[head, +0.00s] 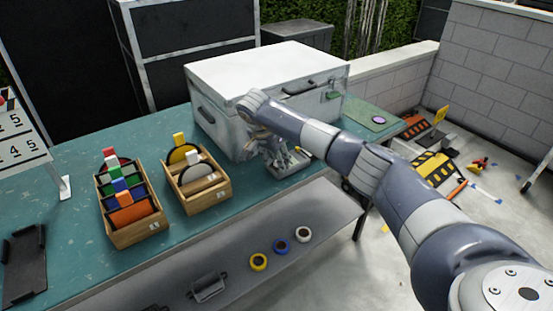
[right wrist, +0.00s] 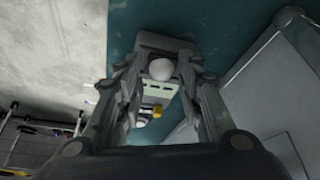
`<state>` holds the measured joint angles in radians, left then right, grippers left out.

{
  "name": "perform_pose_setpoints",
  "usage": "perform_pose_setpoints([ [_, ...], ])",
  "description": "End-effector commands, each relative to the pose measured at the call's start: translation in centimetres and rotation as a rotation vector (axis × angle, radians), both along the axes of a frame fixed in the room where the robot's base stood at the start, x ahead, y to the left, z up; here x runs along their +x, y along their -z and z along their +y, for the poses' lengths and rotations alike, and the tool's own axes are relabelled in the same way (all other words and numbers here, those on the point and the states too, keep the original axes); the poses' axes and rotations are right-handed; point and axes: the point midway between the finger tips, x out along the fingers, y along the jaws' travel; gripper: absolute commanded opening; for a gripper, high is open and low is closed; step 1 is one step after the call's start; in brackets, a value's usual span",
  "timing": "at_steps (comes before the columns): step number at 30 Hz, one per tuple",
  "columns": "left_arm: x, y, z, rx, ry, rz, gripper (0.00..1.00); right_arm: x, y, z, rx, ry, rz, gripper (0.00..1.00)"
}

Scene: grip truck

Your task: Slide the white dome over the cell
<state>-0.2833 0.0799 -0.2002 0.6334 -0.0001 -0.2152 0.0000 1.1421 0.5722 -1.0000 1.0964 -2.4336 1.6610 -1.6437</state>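A small white dome (right wrist: 160,69) shows in the right wrist view, between the fingertips of my right gripper (right wrist: 161,62). A pale green surface (right wrist: 160,88) and a yellow piece (right wrist: 157,111) lie below it in the picture, seen between the fingers. I cannot tell whether the fingers touch the dome. In the head view my right gripper (head: 280,152) is low over a small grey tray (head: 294,170) at the front edge of the bench, and my arm hides part of it. I cannot make out the cell. My left gripper is not in view.
A large white case (head: 268,66) stands right behind the gripper on the teal bench (head: 75,213). Tape rolls (head: 281,247) lie on the lower shelf. The bench between boxes and tray is clear.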

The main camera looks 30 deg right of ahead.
Motion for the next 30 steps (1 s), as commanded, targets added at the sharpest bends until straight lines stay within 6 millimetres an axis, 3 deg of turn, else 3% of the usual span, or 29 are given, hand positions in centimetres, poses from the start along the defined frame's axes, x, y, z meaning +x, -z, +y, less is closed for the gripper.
perform_pose_setpoints([
  [5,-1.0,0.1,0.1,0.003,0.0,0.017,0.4,0.0,-0.1,0.0,0.001,0.001,-0.001,0.39],
  [9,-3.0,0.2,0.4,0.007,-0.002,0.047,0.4,0.0,-0.2,0.0,0.001,0.0,-0.002,0.39],
  [11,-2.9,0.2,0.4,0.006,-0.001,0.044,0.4,0.0,-0.6,0.2,0.0,0.0,-0.003,0.39],
  [24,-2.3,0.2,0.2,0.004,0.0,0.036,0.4,-1.2,-8.2,3.0,0.0,-0.001,-0.005,0.39],
  [30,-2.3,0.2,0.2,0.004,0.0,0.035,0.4,-1.6,-10.6,3.9,0.0,0.0,-0.002,0.39],
])
